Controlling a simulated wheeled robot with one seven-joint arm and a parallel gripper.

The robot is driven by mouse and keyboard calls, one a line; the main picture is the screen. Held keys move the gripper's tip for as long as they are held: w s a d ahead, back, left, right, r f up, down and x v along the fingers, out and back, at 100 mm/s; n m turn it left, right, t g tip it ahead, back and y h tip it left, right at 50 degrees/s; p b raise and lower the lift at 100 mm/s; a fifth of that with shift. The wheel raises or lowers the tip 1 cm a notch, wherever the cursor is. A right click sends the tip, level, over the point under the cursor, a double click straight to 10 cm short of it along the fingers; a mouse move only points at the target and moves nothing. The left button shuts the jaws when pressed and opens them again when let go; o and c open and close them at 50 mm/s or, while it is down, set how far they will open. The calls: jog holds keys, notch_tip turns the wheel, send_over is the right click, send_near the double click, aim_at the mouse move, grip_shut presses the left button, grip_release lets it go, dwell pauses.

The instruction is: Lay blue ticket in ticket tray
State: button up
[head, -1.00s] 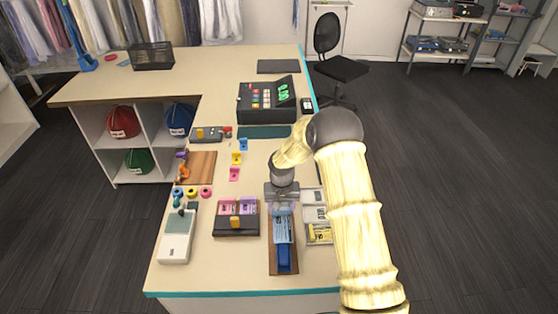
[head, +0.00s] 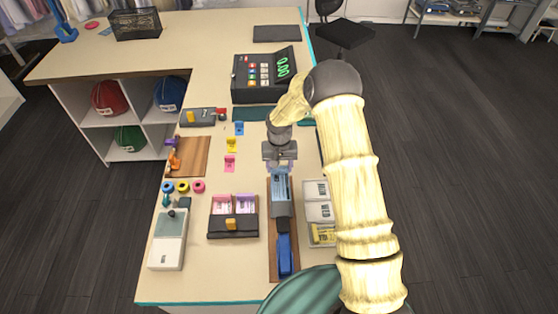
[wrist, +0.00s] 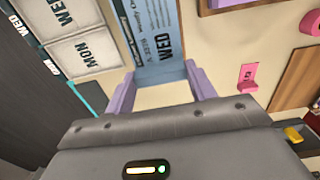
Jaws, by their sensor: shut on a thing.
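My gripper (head: 280,158) is above the counter, its jaws shut on the blue ticket (head: 281,182). The ticket points toward the counter's near edge; printed lettering including "WED" shows in the wrist view (wrist: 157,45) beyond the two purple fingers (wrist: 160,88). Its far end meets or overlaps a blue and grey stapler-like device (head: 284,250) on a brown board; contact is unclear. A pale tray with day-labelled compartments (head: 318,212) lies right of the board, partly hidden by my arm. Its "WED" and "MON" labels show in the wrist view (wrist: 75,48).
A black holder (head: 233,224) with pink and purple tickets stands left of the board. Pink (head: 230,162), yellow (head: 232,144) and blue (head: 239,127) small pieces stand farther back. A cash register (head: 265,78) is behind my gripper. A pale device (head: 168,240) stands front left.

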aim_at(280, 173)
jog(key=shift+s+d, duration=0.1)
jog(key=shift+s, duration=0.15)
jog(key=shift+w+f+b, duration=0.2)
jog(key=shift+f+b, duration=0.65)
jog(key=shift+f, duration=0.6)
jog(key=shift+s+f+b, duration=0.2)
jog(key=shift+f+b, duration=0.3)
jog(key=shift+f, duration=0.45)
jog(key=shift+w+f+b, duration=0.15)
jog(key=shift+f+b, duration=0.8)
jog(key=shift+f, duration=0.8)
jog(key=shift+f+b, duration=0.25)
jog(key=shift+b, duration=0.65)
jog(key=o, duration=1.5)
jog(key=shift+c, duration=0.2)
